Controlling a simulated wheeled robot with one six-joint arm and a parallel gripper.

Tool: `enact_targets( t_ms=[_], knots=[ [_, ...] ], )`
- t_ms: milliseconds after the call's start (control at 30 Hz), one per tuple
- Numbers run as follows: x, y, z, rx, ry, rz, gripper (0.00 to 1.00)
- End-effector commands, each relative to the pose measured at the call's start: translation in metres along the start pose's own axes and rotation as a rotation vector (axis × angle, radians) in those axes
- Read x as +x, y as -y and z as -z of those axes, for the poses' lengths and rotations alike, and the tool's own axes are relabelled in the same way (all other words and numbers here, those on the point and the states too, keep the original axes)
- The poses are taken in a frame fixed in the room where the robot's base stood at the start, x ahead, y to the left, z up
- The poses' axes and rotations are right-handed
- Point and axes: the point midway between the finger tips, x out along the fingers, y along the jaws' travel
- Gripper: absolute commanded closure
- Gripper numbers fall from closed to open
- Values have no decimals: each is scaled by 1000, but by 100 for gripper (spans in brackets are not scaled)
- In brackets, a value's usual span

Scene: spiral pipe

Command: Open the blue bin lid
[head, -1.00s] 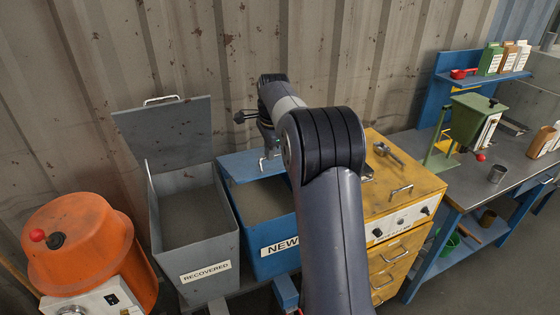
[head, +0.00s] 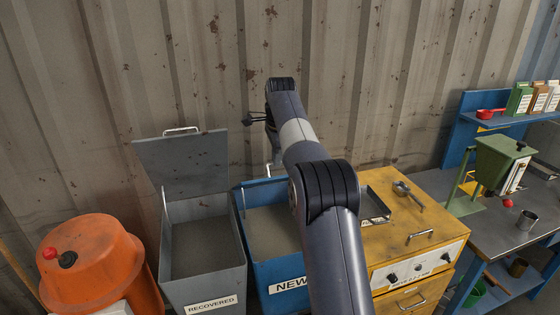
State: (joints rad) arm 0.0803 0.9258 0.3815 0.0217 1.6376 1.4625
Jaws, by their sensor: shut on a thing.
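The blue bin (head: 277,272), labelled NEW, stands between the grey bin and the yellow cabinet. Its open top shows a grey fill inside. Its blue lid (head: 252,184) is raised at the back and seen nearly edge-on, partly hidden by my arm. My gripper (head: 274,160) is at the lid's upper edge, shut on the lid handle (head: 268,170). The fingertips are small and partly hidden, so the exact grip is hard to see.
The grey RECOVERED bin (head: 203,291) stands left with its grey lid (head: 184,163) upright. An orange machine (head: 95,262) is at the far left. A yellow cabinet (head: 405,245) with a scoop on top stands right, then a blue workbench (head: 480,232). A corrugated wall is close behind.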

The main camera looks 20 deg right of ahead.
Motion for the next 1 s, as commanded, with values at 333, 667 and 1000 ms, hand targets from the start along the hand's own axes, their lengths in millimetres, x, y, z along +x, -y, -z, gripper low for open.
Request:
enact_targets(
  t_ms=[333, 667, 1000],
  knots=[
    [9, 3, -2, -3, 3, -3, 100],
    [9, 3, -2, -2, 3, -4, 78],
    [5, 3, -1, 0, 1, -2, 68]
  ],
)
